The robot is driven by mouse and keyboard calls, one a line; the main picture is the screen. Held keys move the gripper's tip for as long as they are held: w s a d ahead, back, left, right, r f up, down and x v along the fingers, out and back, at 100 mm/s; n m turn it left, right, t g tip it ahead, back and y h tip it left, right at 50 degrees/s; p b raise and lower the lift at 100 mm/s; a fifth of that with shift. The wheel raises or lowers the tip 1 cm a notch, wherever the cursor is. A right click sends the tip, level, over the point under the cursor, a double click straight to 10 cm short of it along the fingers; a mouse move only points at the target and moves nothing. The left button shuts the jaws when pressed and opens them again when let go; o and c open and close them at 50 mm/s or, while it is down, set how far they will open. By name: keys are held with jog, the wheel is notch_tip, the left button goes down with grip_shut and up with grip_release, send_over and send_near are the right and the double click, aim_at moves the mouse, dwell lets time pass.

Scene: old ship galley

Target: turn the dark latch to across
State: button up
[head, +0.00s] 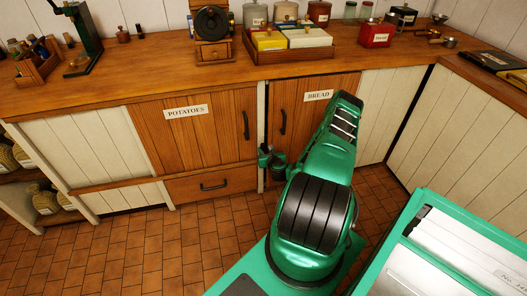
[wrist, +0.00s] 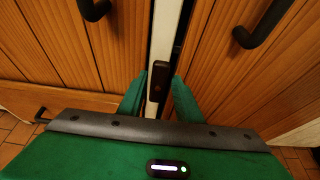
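The dark latch (wrist: 158,82) sits on the pale post (wrist: 165,25) between the two wooden doors. It is a small dark block with its long side running along the post. My gripper (wrist: 159,88) is open, with one green finger on each side of the latch and a narrow gap visible on both sides. In the head view my gripper (head: 271,158) is beside the post at the lower part of the bread door (head: 300,112). The latch cannot be made out there; my gripper and arm cover that area.
The potatoes door (head: 195,135) is left of the post, with a drawer (head: 211,186) below. Dark door handles (wrist: 93,9) and (wrist: 266,22) flank the post above the latch. The counter (head: 150,78) overhangs the doors. Tiled floor (head: 150,250) is clear at left.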

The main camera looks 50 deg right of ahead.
jog(key=shift+x, duration=1.15)
jog(key=shift+c, duration=0.3)
jog(key=c, duration=0.7)
